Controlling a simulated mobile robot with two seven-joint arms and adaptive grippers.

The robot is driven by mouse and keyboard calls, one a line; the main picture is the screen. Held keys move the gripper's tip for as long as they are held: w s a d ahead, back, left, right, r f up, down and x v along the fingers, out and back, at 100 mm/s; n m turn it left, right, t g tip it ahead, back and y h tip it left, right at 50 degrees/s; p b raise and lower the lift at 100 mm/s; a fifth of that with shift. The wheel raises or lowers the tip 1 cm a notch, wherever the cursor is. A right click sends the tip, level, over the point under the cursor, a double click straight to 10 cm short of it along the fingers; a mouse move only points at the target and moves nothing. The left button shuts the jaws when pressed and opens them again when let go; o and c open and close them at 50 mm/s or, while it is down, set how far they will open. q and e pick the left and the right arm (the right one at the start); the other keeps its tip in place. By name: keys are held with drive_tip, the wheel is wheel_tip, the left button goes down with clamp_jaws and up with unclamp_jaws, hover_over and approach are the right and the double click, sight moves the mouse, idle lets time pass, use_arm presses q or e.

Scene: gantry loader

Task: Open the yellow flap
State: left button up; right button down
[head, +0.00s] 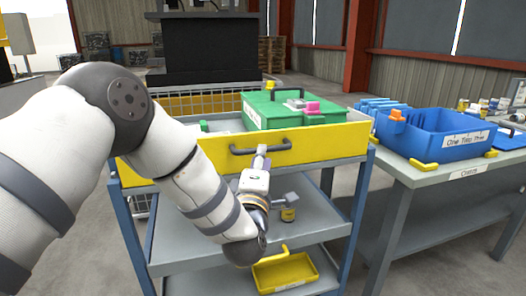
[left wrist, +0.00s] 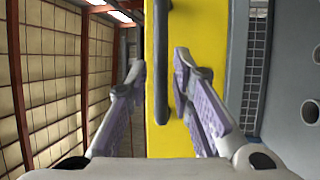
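The yellow flap (head: 330,139) stands upright along the front of a blue-framed cart's top level. A dark bar handle (head: 240,151) is fixed on its face. My left gripper (head: 262,154) is at the handle, reaching in from the front. In the left wrist view the flap (left wrist: 156,146) runs down the middle, and the handle (left wrist: 161,100) lies between the two spread fingers of my left gripper (left wrist: 160,65). The fingers look apart from the bar on both sides. My right gripper is in neither view.
A green case (head: 290,112) with a pink item on it sits behind the flap. A blue bin (head: 435,140) stands on the grey table to the right.

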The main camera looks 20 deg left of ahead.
use_arm(q)
drive_tip(key=x, duration=0.4)
drive_tip(key=shift+w, duration=0.1)
clamp_jaws()
drive_tip(key=shift+f, duration=0.1)
